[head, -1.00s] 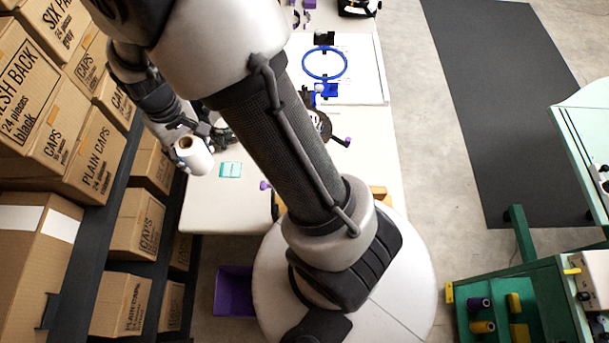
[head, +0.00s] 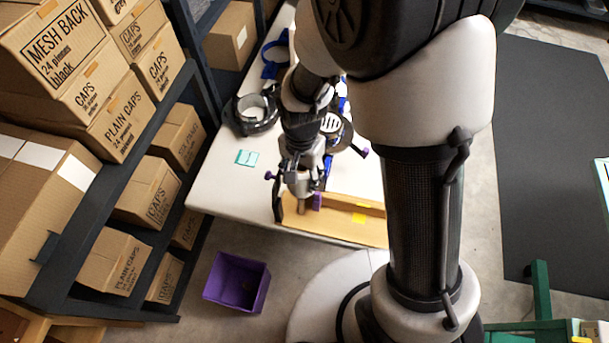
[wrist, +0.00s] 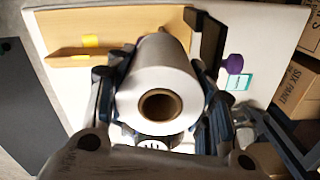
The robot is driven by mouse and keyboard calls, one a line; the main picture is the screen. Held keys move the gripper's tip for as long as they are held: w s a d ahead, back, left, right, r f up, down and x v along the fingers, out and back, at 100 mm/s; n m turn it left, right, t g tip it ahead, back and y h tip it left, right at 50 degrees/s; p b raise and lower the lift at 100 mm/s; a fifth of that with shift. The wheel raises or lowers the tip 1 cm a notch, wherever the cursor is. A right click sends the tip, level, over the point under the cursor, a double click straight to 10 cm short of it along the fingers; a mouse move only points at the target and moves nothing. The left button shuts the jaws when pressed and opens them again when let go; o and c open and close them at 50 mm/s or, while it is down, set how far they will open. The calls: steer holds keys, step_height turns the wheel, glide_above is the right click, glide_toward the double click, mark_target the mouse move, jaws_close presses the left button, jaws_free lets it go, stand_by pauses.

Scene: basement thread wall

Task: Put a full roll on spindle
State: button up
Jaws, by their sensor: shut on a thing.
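My gripper (head: 301,178) is shut on a white roll (wrist: 166,68) with a brown cardboard core. In the wrist view the fingers of my gripper (wrist: 163,80) press on both sides of the roll, and its open core end faces the camera. In the head view the gripper hangs over the near end of the white table, beside a wooden stand (head: 345,222) with a black upright end. The wooden stand also shows behind the roll in the wrist view (wrist: 120,28). I cannot make out a bare spindle; the roll and gripper may hide it.
A black round base (head: 238,120) with a white ring stands on the table (head: 225,185). A teal card (head: 246,158) lies nearby. A purple bin (head: 237,284) is on the floor in front. Shelves of cardboard boxes (head: 150,190) line the left.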

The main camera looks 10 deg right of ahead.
mark_target(301, 199)
steer(key=shift+s+a+f, duration=0.1)
steer(key=shift+a+f, duration=0.15)
steer(key=shift+f, duration=0.05)
step_height(301, 199, down, 11)
steer(key=b, duration=0.8)
steer(key=shift+r+b, duration=0.15)
steer(key=shift+b, duration=0.15)
steer(key=shift+f, duration=1.6)
steer(key=shift+f, duration=0.1)
steer(key=o, duration=1.2)
steer(key=shift+d, duration=0.1)
